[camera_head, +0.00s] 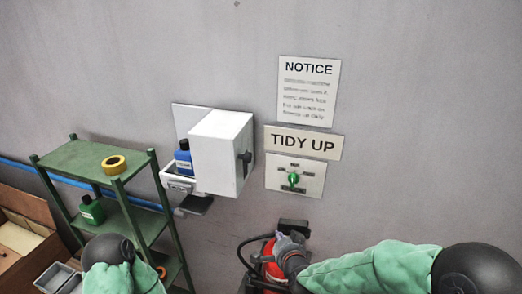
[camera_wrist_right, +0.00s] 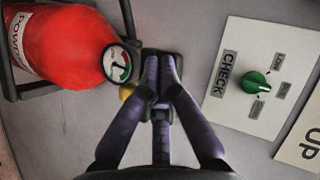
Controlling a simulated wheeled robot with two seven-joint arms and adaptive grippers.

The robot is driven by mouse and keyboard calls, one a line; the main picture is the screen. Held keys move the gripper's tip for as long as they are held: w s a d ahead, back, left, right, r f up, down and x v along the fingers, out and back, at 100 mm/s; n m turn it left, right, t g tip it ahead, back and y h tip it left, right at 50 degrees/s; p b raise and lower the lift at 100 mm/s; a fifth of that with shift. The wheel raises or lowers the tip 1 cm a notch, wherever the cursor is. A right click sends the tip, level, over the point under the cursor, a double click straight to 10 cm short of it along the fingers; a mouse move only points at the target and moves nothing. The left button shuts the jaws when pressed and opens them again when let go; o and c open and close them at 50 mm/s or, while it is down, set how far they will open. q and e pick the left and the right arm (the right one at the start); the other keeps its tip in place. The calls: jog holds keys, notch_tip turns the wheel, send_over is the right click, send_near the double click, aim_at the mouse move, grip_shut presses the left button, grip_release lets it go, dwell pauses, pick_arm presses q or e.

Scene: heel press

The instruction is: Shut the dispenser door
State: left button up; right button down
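The white dispenser (camera_head: 221,150) is mounted on the wall left of the signs in the head view. Its box-like front, which I take for the door, stands out from the back plate, with a dark handle (camera_head: 244,160) on its right side. A blue bottle (camera_head: 184,158) shows in the open gap at its left, above a small tray. My right gripper (camera_head: 281,238) is below and right of the dispenser, apart from it, by the fire extinguisher.
A red fire extinguisher (camera_wrist_right: 68,45) with a gauge is close to my right gripper. A panel with a green knob (camera_head: 293,178) sits under the TIDY UP sign (camera_head: 302,142). A green shelf (camera_head: 90,158) with tape and a green bottle stands left.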

aim_at(231, 153)
notch_tip(231, 153, up, 27)
jog(key=s+a+m+t+p, duration=0.2)
jog(key=s+m+t, duration=0.1)
jog(key=m+t, duration=0.25)
jog(key=w+a+p, duration=0.3)
jog(key=w+a, duration=0.1)
jog(key=w, duration=0.3)
jog(key=shift+w+r+p, duration=0.15)
jog(key=shift+w+p, duration=0.1)
jog(key=shift+p, duration=0.1)
jog(key=shift+t, duration=0.25)
jog(key=shift+s+a, duration=0.15)
jog(key=shift+a, duration=0.05)
